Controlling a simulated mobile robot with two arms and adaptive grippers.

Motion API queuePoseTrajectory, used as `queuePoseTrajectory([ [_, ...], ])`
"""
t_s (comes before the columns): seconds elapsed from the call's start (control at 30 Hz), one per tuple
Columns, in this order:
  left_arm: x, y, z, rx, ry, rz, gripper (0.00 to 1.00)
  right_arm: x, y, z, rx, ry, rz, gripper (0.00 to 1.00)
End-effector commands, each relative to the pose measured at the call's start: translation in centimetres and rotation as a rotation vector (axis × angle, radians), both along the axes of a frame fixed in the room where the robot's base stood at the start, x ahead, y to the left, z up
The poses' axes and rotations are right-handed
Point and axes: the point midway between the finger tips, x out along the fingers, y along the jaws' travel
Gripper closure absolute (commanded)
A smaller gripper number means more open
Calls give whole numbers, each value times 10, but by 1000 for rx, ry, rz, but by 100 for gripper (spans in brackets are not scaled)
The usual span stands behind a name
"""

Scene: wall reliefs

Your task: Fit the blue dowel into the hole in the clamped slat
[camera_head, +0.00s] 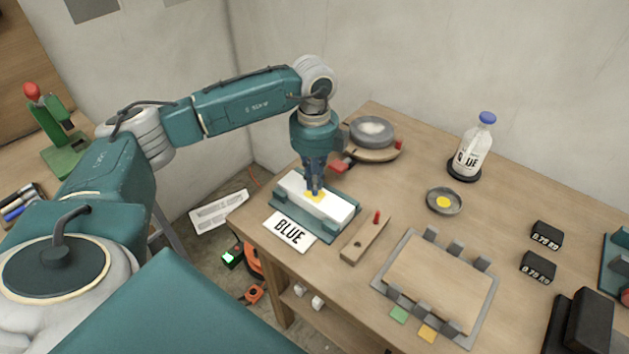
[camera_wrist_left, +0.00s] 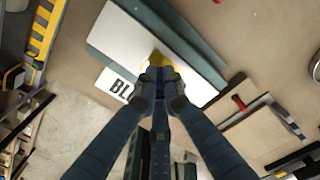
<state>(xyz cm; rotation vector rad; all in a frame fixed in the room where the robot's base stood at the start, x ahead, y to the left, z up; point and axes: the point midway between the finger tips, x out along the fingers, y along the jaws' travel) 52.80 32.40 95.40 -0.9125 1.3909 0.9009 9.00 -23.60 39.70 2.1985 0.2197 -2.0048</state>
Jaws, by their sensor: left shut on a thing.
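The white slat (camera_head: 338,209) lies in a teal clamp (camera_head: 327,236) near the table's left corner, with a yellow patch (camera_head: 307,196) on its top. It also shows in the left wrist view (camera_wrist_left: 122,36). My left gripper (camera_head: 315,192) points down over the yellow patch and is shut on the blue dowel (camera_wrist_left: 160,74). Only a little blue shows between the fingertips. The fingers hide the hole and the dowel's lower end, so I cannot tell whether the dowel is in the hole. My right gripper is not in view.
A card reading BLUE (camera_head: 290,230) lies before the clamp. A wooden block (camera_head: 354,247) with a red peg and an empty hole stands to its right. Further right are a grey-framed board (camera_head: 440,285), a small dish (camera_head: 444,201) and a glue bottle (camera_head: 474,150). A round-topped stand (camera_head: 372,133) is behind.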

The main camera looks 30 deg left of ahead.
Motion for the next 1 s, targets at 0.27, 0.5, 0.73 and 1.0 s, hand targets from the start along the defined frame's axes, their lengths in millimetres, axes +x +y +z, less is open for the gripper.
queuePoseTrajectory([
  [0.27,-1,-1,-10,-1,4,-1,99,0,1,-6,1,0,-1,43],
  [0.5,-1,-1,-12,-1,4,-2,74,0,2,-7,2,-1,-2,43],
  [0.73,-1,0,-11,0,2,-1,70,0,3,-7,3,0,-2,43],
  [1.0,1,0,8,0,-3,-1,70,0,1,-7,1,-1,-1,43],
])
